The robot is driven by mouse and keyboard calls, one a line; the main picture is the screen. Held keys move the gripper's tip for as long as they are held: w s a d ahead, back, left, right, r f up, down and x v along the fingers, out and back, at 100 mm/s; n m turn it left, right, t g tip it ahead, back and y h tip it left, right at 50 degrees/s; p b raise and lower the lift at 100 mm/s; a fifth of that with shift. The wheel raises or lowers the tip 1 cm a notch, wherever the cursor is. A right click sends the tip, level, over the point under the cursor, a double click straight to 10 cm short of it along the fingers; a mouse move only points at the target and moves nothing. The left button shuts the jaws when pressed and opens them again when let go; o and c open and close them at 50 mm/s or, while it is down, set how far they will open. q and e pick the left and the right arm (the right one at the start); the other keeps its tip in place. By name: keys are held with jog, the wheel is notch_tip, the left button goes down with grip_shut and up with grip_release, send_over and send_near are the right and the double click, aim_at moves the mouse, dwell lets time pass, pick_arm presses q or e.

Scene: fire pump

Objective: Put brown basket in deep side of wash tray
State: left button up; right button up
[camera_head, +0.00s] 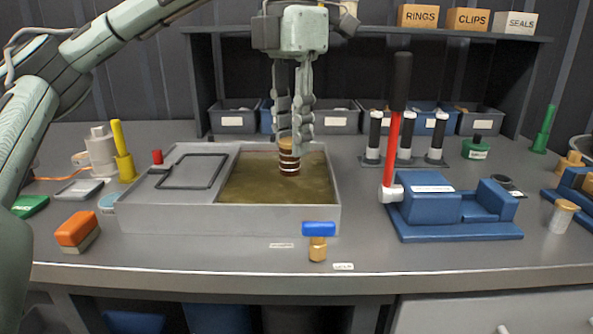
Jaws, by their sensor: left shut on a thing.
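The wash tray (230,220) is a grey box on the bench, left of centre. Its left part is a shallow grey shelf with a dark rectangular outline. Its right part is the deep side, filled with murky brown liquid (255,185). The brown basket (289,160) is a small banded cylinder, upright, over the right part of the liquid. My left gripper (294,140) points straight down from above and is shut on the top of the basket. The basket's lower end is at or just above the liquid; I cannot tell which. My right gripper is not in view.
A blue-handled brass valve (318,240) stands in front of the tray. A red hammer-like tool (393,140) stands upright by a blue fixture (430,205) to the right. An orange block (77,230) and a yellow-handled tool (122,150) are at left. Bins (340,117) line the back.

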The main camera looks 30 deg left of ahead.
pick_arm(q)
jog(key=shift+w+a+f, duration=0.5)
jog(key=shift+w+f, duration=0.6)
jog(key=shift+f, duration=0.3)
jog(key=shift+w+a+f, duration=0.5)
jog(key=shift+w+f, duration=0.55)
jog(key=shift+f, duration=0.3)
jog(key=shift+w+a+f, duration=0.5)
jog(key=shift+w+f, duration=0.6)
jog(key=shift+f, duration=0.3)
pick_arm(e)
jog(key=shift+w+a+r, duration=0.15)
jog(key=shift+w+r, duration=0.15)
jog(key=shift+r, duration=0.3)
pick_arm(q)
jog(key=shift+f, duration=0.15)
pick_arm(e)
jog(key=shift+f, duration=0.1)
pick_arm(q)
jog(key=o, duration=0.9)
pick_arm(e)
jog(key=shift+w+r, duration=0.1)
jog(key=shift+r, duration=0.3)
